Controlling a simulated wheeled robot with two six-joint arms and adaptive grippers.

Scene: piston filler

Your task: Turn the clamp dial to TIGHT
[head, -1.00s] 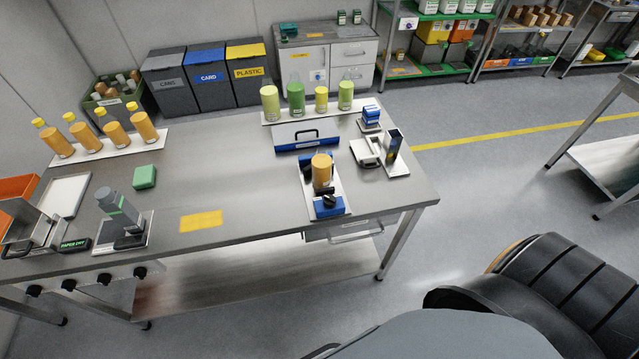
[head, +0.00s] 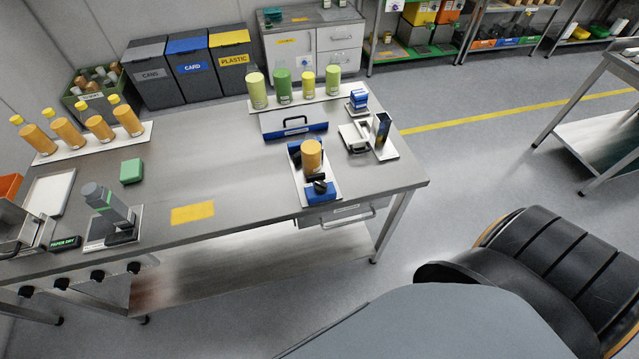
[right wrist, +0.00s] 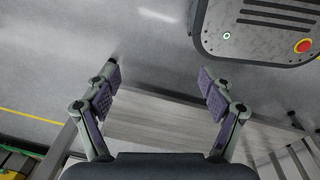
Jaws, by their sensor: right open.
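A blue clamp base with a black dial (head: 319,186) stands at the front right of the steel table in the head view. An orange cylinder (head: 311,156) stands upright in the clamp, just behind the dial. The dial's setting is too small to read. My right gripper (right wrist: 160,82) shows in the right wrist view with its two fingers wide apart and nothing between them. It is away from the dial, with the floor and a lower shelf beyond it. My left gripper is not in view.
The steel table (head: 240,160) has clear room left of the clamp, around a yellow patch (head: 193,213). A blue-fronted case (head: 294,122) and green bottles (head: 281,87) stand behind the clamp. A small stand (head: 381,135) is to its right. Floor in front is free.

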